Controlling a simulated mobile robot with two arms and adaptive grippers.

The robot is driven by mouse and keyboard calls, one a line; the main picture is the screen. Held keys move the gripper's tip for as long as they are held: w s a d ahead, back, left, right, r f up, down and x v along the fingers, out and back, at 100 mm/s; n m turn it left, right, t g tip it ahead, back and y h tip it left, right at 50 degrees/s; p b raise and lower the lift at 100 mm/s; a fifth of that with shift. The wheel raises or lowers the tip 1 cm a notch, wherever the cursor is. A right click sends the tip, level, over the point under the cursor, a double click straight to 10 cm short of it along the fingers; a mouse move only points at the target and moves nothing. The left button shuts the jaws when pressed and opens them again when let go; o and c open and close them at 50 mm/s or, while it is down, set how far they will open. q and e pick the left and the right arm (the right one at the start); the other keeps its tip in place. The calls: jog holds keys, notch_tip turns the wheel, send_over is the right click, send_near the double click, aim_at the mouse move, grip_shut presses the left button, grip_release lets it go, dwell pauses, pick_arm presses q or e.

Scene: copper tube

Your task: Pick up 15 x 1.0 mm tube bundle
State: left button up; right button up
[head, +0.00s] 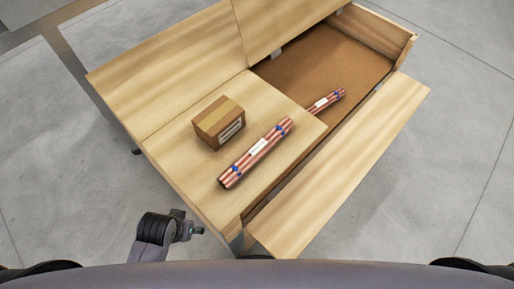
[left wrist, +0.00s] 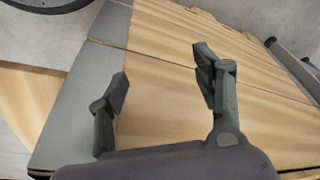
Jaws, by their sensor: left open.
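A larger copper tube bundle (head: 256,152) with blue bands and a white label lies diagonally on the wooden tabletop. A smaller copper tube bundle (head: 325,101), also banded and labelled, lies at the near edge of the open compartment, partly hidden by the top panel. The labels are too small to read, so I cannot tell which is 15 x 1.0 mm. My left gripper (head: 194,229) is off the near left side of the table, apart from both bundles. In the left wrist view the left gripper (left wrist: 164,85) is open and empty. My right gripper is not in view.
A taped cardboard box (head: 219,122) stands on the tabletop left of the larger bundle. The open compartment (head: 325,58) has a brown floor and raised walls. A wooden flap (head: 340,170) extends along its right side. Much of the left tabletop is clear.

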pick_arm(q)
notch_tip(320, 180, up, 12)
jog(key=t, duration=0.1)
jog(key=w+d+r+m+t, duration=0.1)
jog(key=w, duration=0.1)
jog(key=w+d+r+m+t+h, duration=0.1)
jog(key=w+r, duration=0.1)
jog(key=w+d+r+m+t+h, duration=0.1)
jog(key=w+t, duration=0.1)
jog(key=shift+w+r, duration=0.15)
jog(key=shift+w, duration=0.25)
jog(key=d+r+m+t+h, duration=0.1)
jog(key=d+r+m+h, duration=0.2)
jog(key=d+r+h, duration=0.15)
jog(key=m+h, duration=0.1)
jog(key=h, duration=0.1)
send_near(257, 148)
jog(key=x, duration=0.3)
jog(key=shift+a+f+p, duration=0.1)
jog(key=shift+p, duration=0.3)
jog(key=x, duration=0.5)
jog(key=shift+d+p, duration=0.2)
jog(key=shift+p, duration=0.1)
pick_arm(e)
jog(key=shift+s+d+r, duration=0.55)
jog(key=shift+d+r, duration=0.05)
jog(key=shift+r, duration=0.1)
pick_arm(q)
jog(key=shift+c, duration=0.5)
